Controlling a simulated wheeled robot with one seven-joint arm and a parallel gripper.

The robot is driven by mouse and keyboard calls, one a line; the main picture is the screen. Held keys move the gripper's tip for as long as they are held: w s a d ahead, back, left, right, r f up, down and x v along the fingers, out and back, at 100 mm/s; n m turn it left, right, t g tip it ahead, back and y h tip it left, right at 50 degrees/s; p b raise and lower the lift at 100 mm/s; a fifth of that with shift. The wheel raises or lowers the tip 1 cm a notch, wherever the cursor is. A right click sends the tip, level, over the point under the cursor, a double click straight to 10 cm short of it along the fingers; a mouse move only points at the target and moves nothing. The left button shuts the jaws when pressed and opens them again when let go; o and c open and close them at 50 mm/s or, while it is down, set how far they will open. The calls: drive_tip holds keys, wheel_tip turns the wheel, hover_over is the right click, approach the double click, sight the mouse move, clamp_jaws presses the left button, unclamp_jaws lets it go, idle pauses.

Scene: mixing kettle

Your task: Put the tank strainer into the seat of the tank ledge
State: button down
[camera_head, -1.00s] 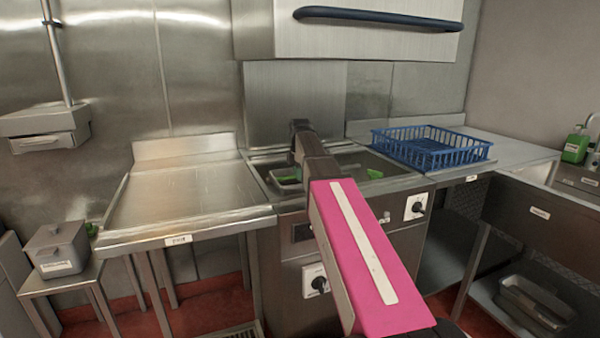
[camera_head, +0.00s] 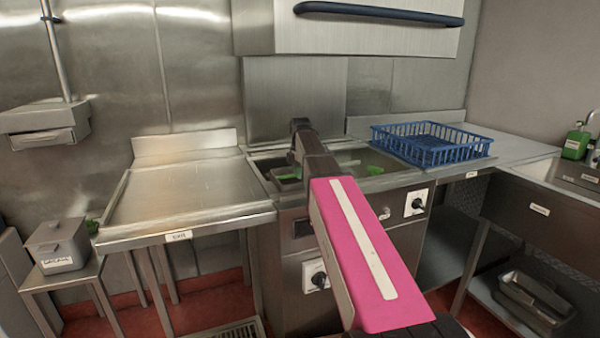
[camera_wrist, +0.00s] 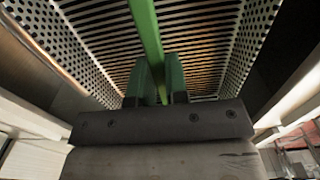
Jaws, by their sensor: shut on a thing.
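The tank strainer (camera_wrist: 215,45) is a perforated metal basket with a green bar handle (camera_wrist: 147,30), filling the upper wrist view. My gripper (camera_wrist: 160,88) is shut on the green handle, with its fingers on either side of the bar. In the head view, the tank (camera_head: 350,157) is an open steel basin in the middle counter. Green parts (camera_head: 375,170) show inside its opening on both sides of my arm. My arm hides my gripper and most of the strainer there. The ledge seat is hidden, so I cannot tell how the strainer sits against it.
A blue wire rack (camera_head: 430,147) stands on the right counter, close to the tank. A bare steel drain table (camera_head: 185,195) adjoins the tank on the left. A steel hood (camera_head: 350,35) with a dark handle hangs above. A lidded grey container (camera_head: 58,248) stands at far left.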

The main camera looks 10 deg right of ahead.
drive_tip(key=shift+f, duration=1.35)
drive_tip(key=shift+f, duration=0.15)
drive_tip(key=c, duration=0.6)
unclamp_jaws()
drive_tip(key=shift+o, duration=0.2)
drive_tip(key=shift+r, duration=3.5)
drive_tip(key=shift+s, duration=0.1)
